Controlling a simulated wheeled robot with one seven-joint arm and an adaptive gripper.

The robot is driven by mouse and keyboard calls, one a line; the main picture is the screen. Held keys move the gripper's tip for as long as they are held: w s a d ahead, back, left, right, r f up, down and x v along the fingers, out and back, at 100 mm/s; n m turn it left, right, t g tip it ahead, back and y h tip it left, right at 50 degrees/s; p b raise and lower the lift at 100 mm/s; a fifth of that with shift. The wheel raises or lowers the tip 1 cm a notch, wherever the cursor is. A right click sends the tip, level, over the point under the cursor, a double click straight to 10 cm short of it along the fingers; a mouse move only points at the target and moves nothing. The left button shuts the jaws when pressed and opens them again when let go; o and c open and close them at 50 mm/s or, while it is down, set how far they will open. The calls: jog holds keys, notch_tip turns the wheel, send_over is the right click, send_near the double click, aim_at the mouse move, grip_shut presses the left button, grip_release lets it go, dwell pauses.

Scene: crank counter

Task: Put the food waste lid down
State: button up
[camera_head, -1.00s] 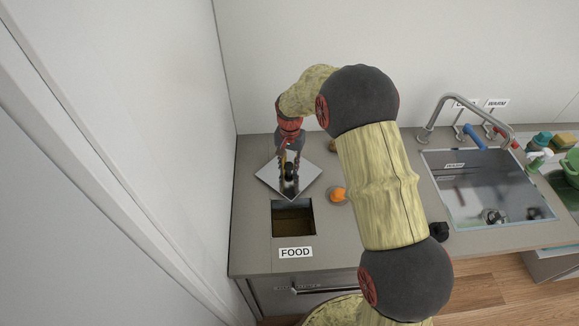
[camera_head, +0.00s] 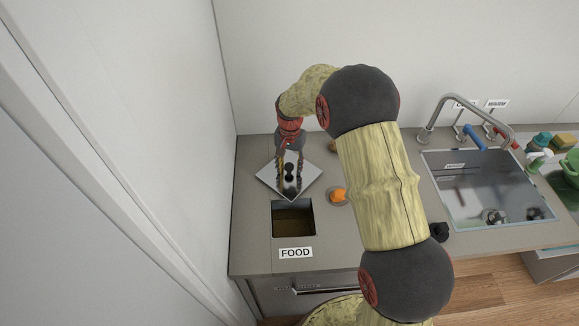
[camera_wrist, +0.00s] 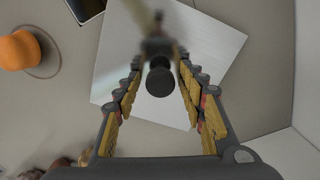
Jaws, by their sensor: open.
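The food waste lid (camera_head: 269,180) is a square shiny metal plate with a black knob (camera_head: 289,178). It appears to lie flat on the counter, turned like a diamond, just behind the square food waste opening (camera_head: 293,219). The lid fills much of the wrist view (camera_wrist: 218,45), with its knob (camera_wrist: 159,82) between my fingers. My gripper (camera_wrist: 160,62) is open, pointing down over the lid, with a finger on each side of the knob and visible gaps beside it. A corner of the opening (camera_wrist: 87,8) shows beside the lid.
An orange fruit (camera_head: 338,195) sits on a round spot right of the opening. A FOOD label (camera_head: 295,253) is at the front. The sink (camera_head: 485,190) and tap (camera_head: 437,115) are farther right. A wall (camera_head: 180,130) stands close on the left.

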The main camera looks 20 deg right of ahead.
aim_at(290, 164)
jog(key=s+r+n+t+p, duration=0.1)
jog(key=s+r, duration=0.2)
jog(key=r, duration=0.8)
jog(key=s+r+n+p, duration=0.1)
jog(key=s+r, duration=0.3)
jog(key=r, duration=0.7)
jog(key=s+r+n+t, duration=0.2)
jog(key=s+r, duration=0.2)
jog(key=s, duration=0.9)
jog(key=s+d+r+n+t, duration=0.1)
jog(key=s+r, duration=0.3)
jog(key=s, duration=1)
jog(key=shift+n+t, duration=0.8)
jog(key=shift+s+b, duration=0.1)
jog(key=shift+b, duration=0.2)
